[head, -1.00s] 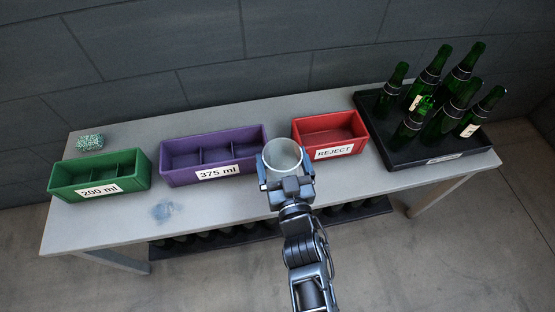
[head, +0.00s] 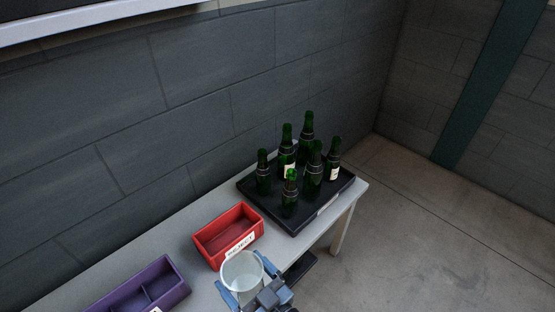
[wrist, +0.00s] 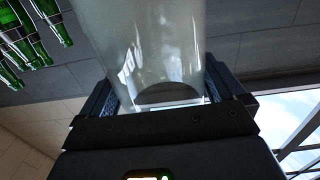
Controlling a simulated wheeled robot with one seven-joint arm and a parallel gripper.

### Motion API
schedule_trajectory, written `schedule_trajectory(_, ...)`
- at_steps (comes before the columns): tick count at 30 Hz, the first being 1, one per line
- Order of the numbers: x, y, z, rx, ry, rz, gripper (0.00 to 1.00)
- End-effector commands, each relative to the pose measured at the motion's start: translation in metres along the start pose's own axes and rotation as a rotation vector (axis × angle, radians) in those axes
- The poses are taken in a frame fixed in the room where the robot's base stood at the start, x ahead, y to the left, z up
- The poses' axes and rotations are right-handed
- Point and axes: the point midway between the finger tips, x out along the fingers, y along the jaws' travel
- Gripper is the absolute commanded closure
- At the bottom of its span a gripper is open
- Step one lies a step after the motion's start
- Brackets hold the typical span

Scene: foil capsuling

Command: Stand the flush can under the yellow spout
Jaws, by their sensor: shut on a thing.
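The flush can (head: 242,273) is a pale, translucent cylinder with an open top. My gripper (head: 255,292) is shut on it and holds it upright, in front of the red bin in the head view. The can (wrist: 150,45) also fills the middle of the wrist view, between the two dark jaws of my gripper (wrist: 165,100). I cannot tell from these frames how high the can is above the table. No yellow spout shows in either view.
The grey table (head: 205,285) runs along a block wall. On it are a red REJECT bin (head: 228,236), a purple divided bin (head: 140,290) and a black tray (head: 330,200) with several green bottles (head: 290,190). Open floor (head: 430,240) lies right of the table.

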Motion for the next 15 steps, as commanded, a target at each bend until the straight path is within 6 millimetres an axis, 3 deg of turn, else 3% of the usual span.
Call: schedule_trajectory(15, -0.083, 0.129, 0.015, -0.009, -0.006, 0.358, 0.44)
